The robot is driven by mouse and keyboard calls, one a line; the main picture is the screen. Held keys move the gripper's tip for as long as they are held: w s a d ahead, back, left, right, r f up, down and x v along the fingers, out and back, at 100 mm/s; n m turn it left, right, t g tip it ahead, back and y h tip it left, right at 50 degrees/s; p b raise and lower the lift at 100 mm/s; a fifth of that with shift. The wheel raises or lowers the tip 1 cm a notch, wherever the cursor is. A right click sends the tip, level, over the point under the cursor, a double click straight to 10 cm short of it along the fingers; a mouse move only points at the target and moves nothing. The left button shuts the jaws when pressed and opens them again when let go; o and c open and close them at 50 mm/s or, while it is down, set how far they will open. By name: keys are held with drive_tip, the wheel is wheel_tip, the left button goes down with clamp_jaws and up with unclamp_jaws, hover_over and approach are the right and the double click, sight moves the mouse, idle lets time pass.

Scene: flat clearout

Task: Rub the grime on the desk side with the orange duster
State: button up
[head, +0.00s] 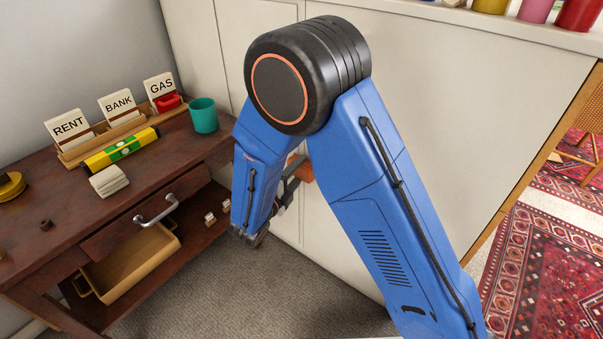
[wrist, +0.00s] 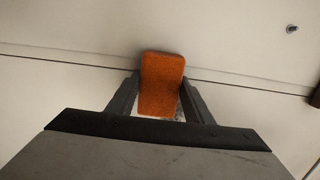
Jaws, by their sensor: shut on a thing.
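The orange duster (wrist: 162,78) is between the two fingers of my gripper (wrist: 160,88) in the wrist view, and the gripper is shut on it. Its far end is at or very close to a pale panel (wrist: 75,35) with a dark seam; I cannot tell if they touch. A small speckled grey patch (wrist: 180,113) shows beside the duster's near end; I cannot tell if it is grime. In the head view my arm hides most of the gripper, and a bit of the duster (head: 306,173) shows against the pale panel (head: 440,90).
A dark wooden desk (head: 150,195) at left carries a letter rack (head: 120,128), a yellow level (head: 120,150), a teal cup (head: 203,115) and a stack of cards (head: 109,181). Its shelf holds a wooden tray (head: 130,262). Carpet (head: 290,290) is clear in front.

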sight(310, 173)
drive_tip(key=shift+w+a, duration=0.75)
drive_tip(key=shift+a, duration=0.35)
drive_tip(key=shift+w+d+r, duration=0.1)
drive_tip(key=shift+r, duration=1)
drive_tip(key=shift+s+d, duration=1.2)
drive_tip(key=shift+d, duration=0.2)
drive_tip(key=shift+s+d, duration=1.2)
drive_tip(key=shift+d, duration=0.2)
drive_tip(key=s+d, duration=0.4)
drive_tip(key=d, duration=0.1)
drive_tip(key=shift+s+d, duration=0.15)
drive_tip(key=shift+d, duration=0.2)
drive_tip(key=shift+a+v, duration=0.15)
drive_tip(key=shift+v, duration=1.35)
drive_tip(key=shift+a+v, duration=0.2)
drive_tip(key=shift+v, duration=1.25)
